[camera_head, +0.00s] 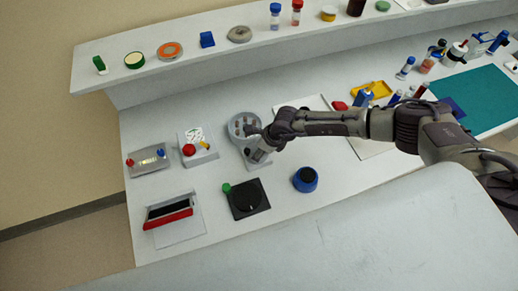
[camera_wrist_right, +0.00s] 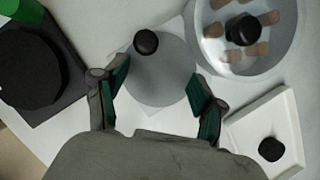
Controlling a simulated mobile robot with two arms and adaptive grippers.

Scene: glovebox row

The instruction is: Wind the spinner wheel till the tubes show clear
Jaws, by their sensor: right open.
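The spinner is a grey base with a round bowl (camera_head: 240,125) holding several brownish tubes in a ring. In the right wrist view, the bowl (camera_wrist_right: 205,45) lies at the upper right, its tubes (camera_wrist_right: 270,18) around a black hub (camera_wrist_right: 242,29). The grey wheel (camera_wrist_right: 160,85) lies beside the bowl, with a black knob (camera_wrist_right: 146,42) near its far edge. My right gripper (camera_wrist_right: 158,82) is open over the wheel, one finger on each side; I cannot tell whether it touches. In the head view my right gripper (camera_head: 260,148) hides most of the wheel. The left gripper is out of view.
A black turntable (camera_head: 250,200) with a green knob and a blue round pot (camera_head: 305,180) stand close in front. A white device with a red knob (camera_head: 188,150) stands to the left. A white plate with a black knob (camera_wrist_right: 270,149) is close to the right finger.

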